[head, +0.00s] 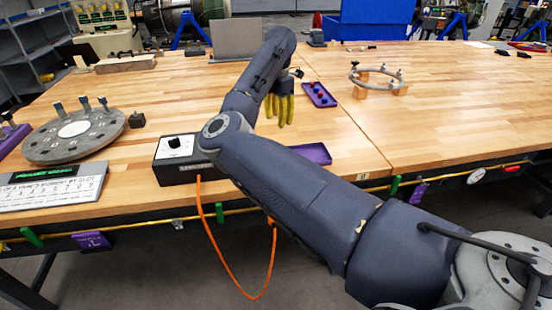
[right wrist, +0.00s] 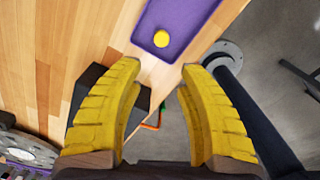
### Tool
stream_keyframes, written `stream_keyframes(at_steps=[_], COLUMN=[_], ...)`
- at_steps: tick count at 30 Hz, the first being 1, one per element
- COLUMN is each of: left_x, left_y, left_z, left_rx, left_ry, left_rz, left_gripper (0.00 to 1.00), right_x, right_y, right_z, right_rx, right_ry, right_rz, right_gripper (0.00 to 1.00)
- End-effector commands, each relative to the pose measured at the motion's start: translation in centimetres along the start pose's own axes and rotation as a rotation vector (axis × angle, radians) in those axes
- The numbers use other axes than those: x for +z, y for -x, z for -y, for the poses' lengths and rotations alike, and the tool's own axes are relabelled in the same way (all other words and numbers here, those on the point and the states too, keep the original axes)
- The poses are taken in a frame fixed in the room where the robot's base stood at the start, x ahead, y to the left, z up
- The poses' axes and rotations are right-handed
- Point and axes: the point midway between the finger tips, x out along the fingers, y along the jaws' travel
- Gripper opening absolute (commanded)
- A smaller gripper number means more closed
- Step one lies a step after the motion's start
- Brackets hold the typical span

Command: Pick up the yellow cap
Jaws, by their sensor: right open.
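The yellow cap (right wrist: 161,39) lies in a purple tray (right wrist: 190,18) in the right wrist view, ahead of my fingertips and between their lines. My right gripper (right wrist: 158,78) has yellow ribbed fingers, spread apart with nothing between them. In the head view my right gripper (head: 280,122) hangs over the table, left of the far purple tray. The near purple tray (head: 316,153) is partly hidden behind my right arm there, and the cap cannot be seen in that view. My left gripper is not in view.
A black control box (head: 177,160) with an orange cable stands at the front edge. A far purple tray (head: 319,95) holds small red and blue parts. A grey disc (head: 50,138) is at left; a ring on wooden blocks (head: 376,78) is at right. The right table section is mostly clear.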

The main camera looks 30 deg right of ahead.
Motion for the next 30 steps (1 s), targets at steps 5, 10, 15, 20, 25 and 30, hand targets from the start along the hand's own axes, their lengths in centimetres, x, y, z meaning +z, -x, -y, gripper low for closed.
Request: stream_keyframes(at_steps=[5,10,15,20,25,30], left_x=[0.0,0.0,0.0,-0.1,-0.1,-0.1], left_y=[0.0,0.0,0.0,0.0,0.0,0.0], left_z=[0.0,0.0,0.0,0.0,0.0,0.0], left_rx=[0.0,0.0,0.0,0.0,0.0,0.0], left_ry=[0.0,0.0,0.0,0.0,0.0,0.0], left_rz=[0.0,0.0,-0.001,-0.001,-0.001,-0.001], left_gripper=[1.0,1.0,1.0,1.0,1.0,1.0], right_x=[0.0,0.0,0.1,0.0,0.0,0.0], right_y=[-3.1,-6.2,-9.0,-10.7,-11.5,-12.5], right_z=[0.1,0.1,0.2,0.1,0.1,0.2], right_rx=[-0.005,-0.004,-0.004,-0.003,-0.001,-0.003], right_ry=[-0.001,-0.001,-0.001,-0.001,-0.001,0.0], right_rz=[0.0,0.0,0.001,0.0,0.0,0.0], right_gripper=[0.38,0.38,0.38,0.38,0.38,0.38])
